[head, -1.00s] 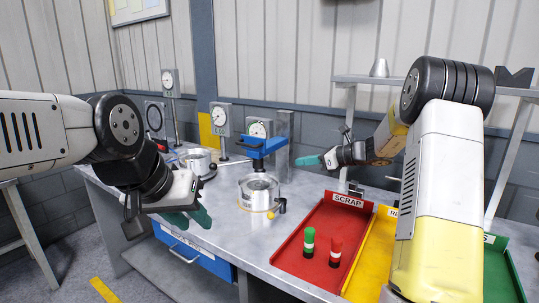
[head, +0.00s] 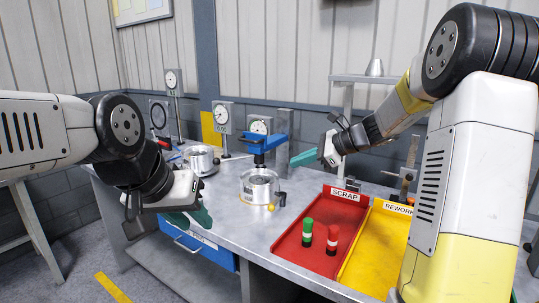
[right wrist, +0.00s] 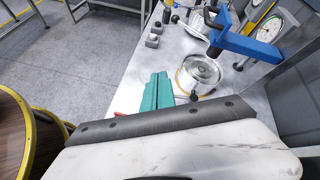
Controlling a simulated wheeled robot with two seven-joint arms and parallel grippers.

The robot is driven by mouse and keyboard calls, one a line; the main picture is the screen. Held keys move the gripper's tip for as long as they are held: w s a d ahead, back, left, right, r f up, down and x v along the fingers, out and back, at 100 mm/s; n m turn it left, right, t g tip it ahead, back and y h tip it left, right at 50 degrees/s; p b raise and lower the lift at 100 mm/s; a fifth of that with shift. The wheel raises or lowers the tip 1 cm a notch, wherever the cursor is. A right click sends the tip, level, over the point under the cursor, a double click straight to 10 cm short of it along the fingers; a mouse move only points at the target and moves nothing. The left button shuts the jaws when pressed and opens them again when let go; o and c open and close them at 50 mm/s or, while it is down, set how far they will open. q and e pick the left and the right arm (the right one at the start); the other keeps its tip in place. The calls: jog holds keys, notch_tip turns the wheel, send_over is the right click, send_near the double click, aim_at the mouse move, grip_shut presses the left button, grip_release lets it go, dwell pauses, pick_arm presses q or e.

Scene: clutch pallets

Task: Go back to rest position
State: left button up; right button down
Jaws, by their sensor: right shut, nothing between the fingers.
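My left gripper (head: 189,218) hangs at the left, in front of the workbench's front edge. Its green fingers show, but their gap is hard to make out. My right gripper (head: 304,158) is held above the bench, left of the shelf post, with its green fingers pointing left. It is shut and empty. In the right wrist view its closed green fingers (right wrist: 157,92) lie side by side with nothing between them. A metal cylinder fixture (head: 259,187) stands on the bench below and left of the right gripper, apart from it.
A red SCRAP tray (head: 285,243) holds a green and a red cylinder. A yellow REWORK tray (head: 372,253) is beside it. A blue clamp press (head: 262,146), dial gauges (head: 223,115) and a second metal cylinder (head: 199,158) stand on the bench (head: 228,226).

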jog(key=s+r+n+g+h, duration=0.1)
jog(key=s+n+h, duration=0.1)
jog(key=s+n, duration=0.5)
jog(key=s+r+n+h, duration=0.2)
jog(key=s+n, duration=0.2)
jog(key=s, duration=0.7)
jog(key=s+d+f+n+t+h, duration=0.1)
jog(key=s+d+n+h, duration=0.1)
jog(key=s+n, duration=0.2)
jog(key=s+d+f+n+h, duration=0.1)
jog(key=s+d+n+h, duration=0.1)
jog(key=s, duration=0.6)
jog(key=shift+d+f+n+t, duration=0.35)
jog(key=shift+d+n, duration=0.4)
jog(key=shift+n, duration=0.45)
jog(key=shift+w+r, duration=0.1)
jog(key=shift+w, duration=0.05)
